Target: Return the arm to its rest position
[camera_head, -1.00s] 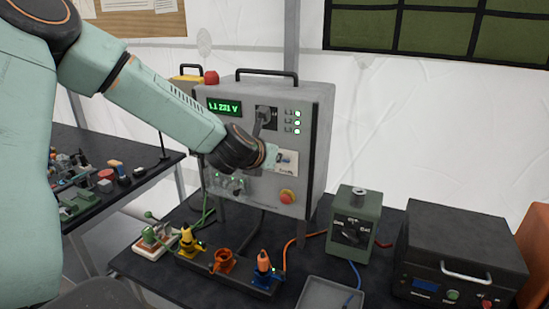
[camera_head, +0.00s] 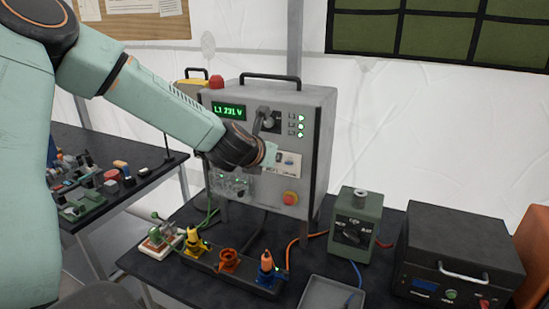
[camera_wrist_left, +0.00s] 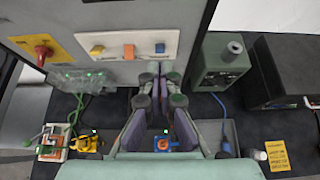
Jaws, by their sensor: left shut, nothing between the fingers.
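My left arm comes in from the left of the head view, pale green with a dark wrist. Its left gripper (camera_head: 270,154) is in front of the grey panel box (camera_head: 318,110), mostly hidden behind the wrist. In the left wrist view the fingers of the left gripper (camera_wrist_left: 158,76) are closed together with nothing between them. They point toward the lower part of the panel box and overhang the table. My right gripper is in neither view.
A tray of yellow, orange and blue connectors (camera_head: 228,261) stands on the black table in front of the panel box. A green switch box (camera_head: 353,223), a black case (camera_head: 455,250) and a grey tray (camera_head: 328,293) are to the right. A cluttered side table (camera_head: 150,181) is at left.

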